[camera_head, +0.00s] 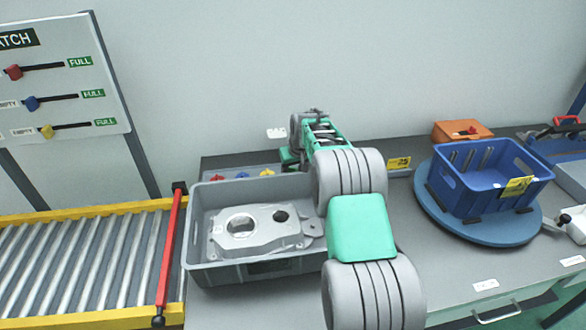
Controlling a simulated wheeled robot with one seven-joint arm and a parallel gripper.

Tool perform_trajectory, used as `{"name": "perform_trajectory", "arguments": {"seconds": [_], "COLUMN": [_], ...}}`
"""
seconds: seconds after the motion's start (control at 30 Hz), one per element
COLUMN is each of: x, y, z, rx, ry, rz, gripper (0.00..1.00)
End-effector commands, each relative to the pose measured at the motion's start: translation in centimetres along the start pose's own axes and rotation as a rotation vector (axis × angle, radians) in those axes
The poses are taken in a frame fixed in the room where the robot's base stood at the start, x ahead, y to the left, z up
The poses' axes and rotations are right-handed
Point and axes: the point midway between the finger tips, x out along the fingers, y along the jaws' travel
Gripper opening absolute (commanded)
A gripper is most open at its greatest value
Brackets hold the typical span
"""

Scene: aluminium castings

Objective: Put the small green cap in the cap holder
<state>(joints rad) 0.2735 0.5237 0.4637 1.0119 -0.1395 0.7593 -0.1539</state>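My arm reaches away from me over the right part of the grey crate, and its far end is at the back of the bench. My gripper (291,160) is small and mostly hidden there behind the arm's links; its fingers cannot be made out. The arm's end is at the right end of this row. I cannot pick out the small green cap; green parts there look like my arm.
The grey crate (195,235) holds an aluminium casting (262,240). A roller conveyor (80,260) with a red bar (168,255) is at left. At right, a blue crate (470,195) stands on a round blue turntable (432,212). An orange box (461,130) is behind.

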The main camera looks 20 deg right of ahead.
Motion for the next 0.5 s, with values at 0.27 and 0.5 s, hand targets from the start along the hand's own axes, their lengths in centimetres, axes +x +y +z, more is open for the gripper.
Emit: {"name": "perform_trajectory", "arguments": {"seconds": [0.27, 0.5], "x": [0.29, 0.18], "y": [-0.01, -0.01], "z": [0.08, 0.04], "rx": [0.000, 0.000], "ry": [0.002, 0.002], "rz": [0.000, 0.000], "gripper": [0.04, 0.56]}}
